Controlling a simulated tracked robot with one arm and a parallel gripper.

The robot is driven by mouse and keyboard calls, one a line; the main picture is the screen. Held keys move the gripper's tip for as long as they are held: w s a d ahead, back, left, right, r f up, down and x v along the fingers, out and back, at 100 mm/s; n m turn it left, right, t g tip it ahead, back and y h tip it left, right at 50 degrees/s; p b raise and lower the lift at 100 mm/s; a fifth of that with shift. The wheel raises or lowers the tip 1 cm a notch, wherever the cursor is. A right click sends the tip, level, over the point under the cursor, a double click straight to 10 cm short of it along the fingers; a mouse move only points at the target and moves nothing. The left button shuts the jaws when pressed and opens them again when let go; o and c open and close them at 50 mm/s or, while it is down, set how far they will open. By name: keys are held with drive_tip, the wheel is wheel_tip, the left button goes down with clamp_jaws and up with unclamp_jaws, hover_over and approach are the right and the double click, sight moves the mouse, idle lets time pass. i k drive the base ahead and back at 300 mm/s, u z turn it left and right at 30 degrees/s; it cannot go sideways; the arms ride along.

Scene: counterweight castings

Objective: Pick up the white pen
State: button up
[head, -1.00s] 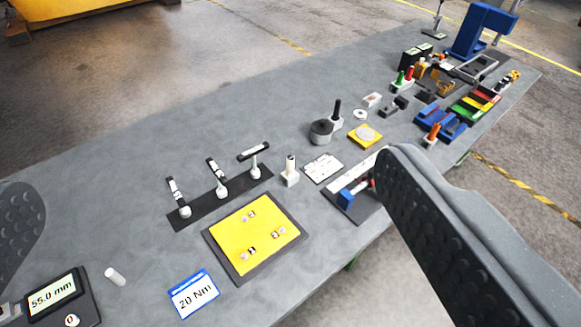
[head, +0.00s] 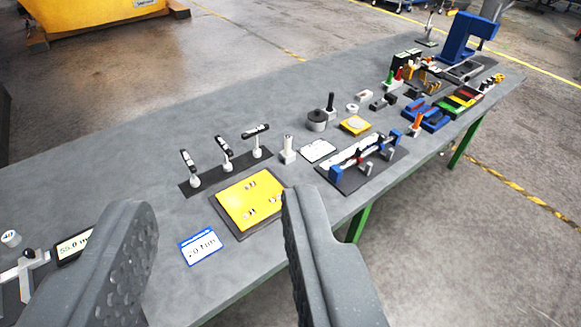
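A thin white pen-like stick (head: 288,143) stands upright in a small white block (head: 288,156), right of the yellow board, in the middle of the bench. It looks like the white pen, but it is small in view. My gripper (head: 212,200) is open and empty, with one dark textured finger at the lower left and one at the lower middle. The pen is beyond the fingers, just above the right fingertip in the picture, and nothing touches it.
A yellow board (head: 238,207), a blue-edged 20 Nm card (head: 200,246) and a dark strip with several black-and-white tools (head: 226,167) lie nearby.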

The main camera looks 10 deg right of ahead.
sight(287, 151)
drive_tip(key=k, duration=0.65)
drive_tip(key=z, duration=0.75)
drive_tip(key=i, duration=2.4)
drive_tip(key=u, duration=0.9)
drive_tip(key=i, duration=0.3)
drive_tip(key=u, duration=0.25)
